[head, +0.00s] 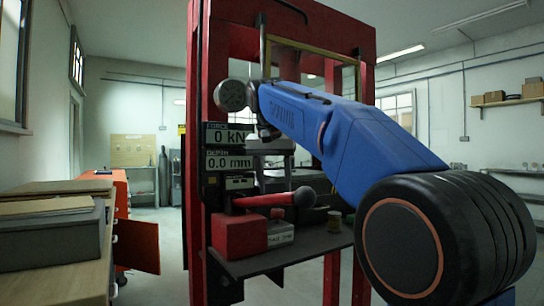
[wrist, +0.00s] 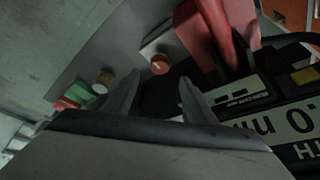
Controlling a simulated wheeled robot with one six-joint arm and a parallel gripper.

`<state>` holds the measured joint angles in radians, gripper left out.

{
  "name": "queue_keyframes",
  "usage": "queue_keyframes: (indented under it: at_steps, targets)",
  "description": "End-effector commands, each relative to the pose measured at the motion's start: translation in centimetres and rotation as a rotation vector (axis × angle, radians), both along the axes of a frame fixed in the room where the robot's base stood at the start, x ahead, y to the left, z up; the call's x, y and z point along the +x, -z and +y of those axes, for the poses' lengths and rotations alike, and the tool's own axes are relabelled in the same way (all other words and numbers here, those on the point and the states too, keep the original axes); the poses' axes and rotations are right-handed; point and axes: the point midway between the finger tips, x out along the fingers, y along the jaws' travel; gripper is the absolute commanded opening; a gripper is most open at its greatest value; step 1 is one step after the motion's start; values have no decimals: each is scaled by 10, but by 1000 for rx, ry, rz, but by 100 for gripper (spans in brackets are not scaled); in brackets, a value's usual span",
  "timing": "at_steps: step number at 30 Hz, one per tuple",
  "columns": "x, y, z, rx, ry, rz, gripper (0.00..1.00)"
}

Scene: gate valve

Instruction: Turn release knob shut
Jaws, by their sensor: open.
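The release knob (wrist: 160,65) is a small round orange-red knob on a pale block, at upper centre in the wrist view. In the head view a pale block (head: 281,235) with small lettering sits beside the red pump block; its knob is hard to make out there. My gripper (wrist: 159,79) is open, with its two grey fingers spread and nothing seen between them. In the wrist picture the knob lies just beyond the gap between the fingertips, with no contact visible. I cannot tell the distance to it.
A red pump block (head: 239,236) with a red lever (head: 262,201) stands close to the knob, on a dark shelf (head: 290,256) inside a red press frame (head: 196,150). Displays (head: 228,163) read 0 kN and 0.0 mm.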

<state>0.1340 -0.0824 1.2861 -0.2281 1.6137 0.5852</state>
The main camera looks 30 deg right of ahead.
Motion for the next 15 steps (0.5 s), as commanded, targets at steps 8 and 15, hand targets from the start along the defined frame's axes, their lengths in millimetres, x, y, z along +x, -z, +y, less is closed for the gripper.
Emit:
queue_keyframes:
  at_steps: [8,15]
  targets:
    - [-14,-51,15,0,-1,-1,51]
    - [-23,-81,23,-1,-1,0,51]
